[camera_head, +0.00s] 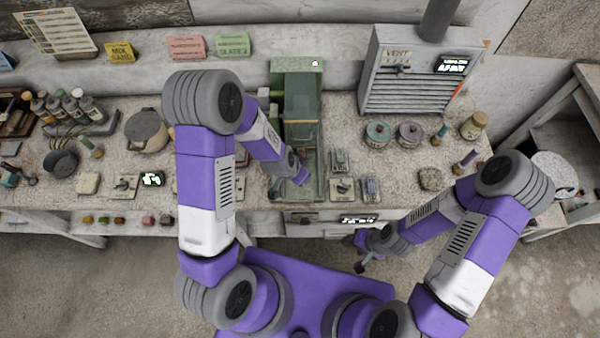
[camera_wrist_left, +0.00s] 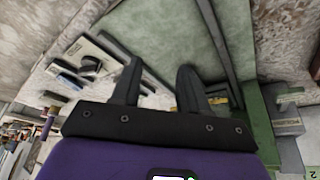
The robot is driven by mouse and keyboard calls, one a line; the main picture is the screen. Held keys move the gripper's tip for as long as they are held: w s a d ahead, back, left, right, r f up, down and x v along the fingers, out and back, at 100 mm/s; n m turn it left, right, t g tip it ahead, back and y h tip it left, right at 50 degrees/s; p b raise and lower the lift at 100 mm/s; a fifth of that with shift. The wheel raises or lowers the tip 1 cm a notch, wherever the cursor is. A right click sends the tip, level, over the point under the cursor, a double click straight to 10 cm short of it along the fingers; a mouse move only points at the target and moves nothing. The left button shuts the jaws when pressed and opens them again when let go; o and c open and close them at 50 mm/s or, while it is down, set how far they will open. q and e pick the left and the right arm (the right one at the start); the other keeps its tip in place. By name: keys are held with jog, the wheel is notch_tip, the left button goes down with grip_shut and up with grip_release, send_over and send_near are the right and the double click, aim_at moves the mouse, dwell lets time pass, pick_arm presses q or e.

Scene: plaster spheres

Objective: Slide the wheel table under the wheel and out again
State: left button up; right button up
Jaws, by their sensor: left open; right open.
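A green machine (camera_head: 302,75) stands on the bench in the head view. Its long green bed (camera_head: 311,190) runs toward the front edge. I cannot make out the wheel, and I cannot tell the wheel table from the rest of the bed. My left gripper (camera_wrist_left: 159,70) is open in the left wrist view, with a green surface (camera_wrist_left: 185,35) beyond its fingertips. No object shows clearly between the fingers, and contact cannot be judged. In the head view the left arm partly covers the machine's left side. My right gripper (camera_head: 355,253) is open and empty in front of the bench.
Small control boxes (camera_head: 342,187) sit right of the bed. A vent cabinet (camera_head: 412,75), two lidded pots (camera_head: 378,133) and small bottles stand farther right. A round jug (camera_head: 146,131) and a dark bowl (camera_head: 61,162) are at the left. Floor in front of the bench is clear.

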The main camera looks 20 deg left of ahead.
pick_arm(q)
grip_shut()
dwell(1.1)
jog(key=shift+o, duration=1.4)
grip_release()
jog(key=p+v, duration=0.1)
jog(key=v, duration=0.6)
jog(key=shift+s+r, duration=0.15)
jog(key=shift+r, duration=0.1)
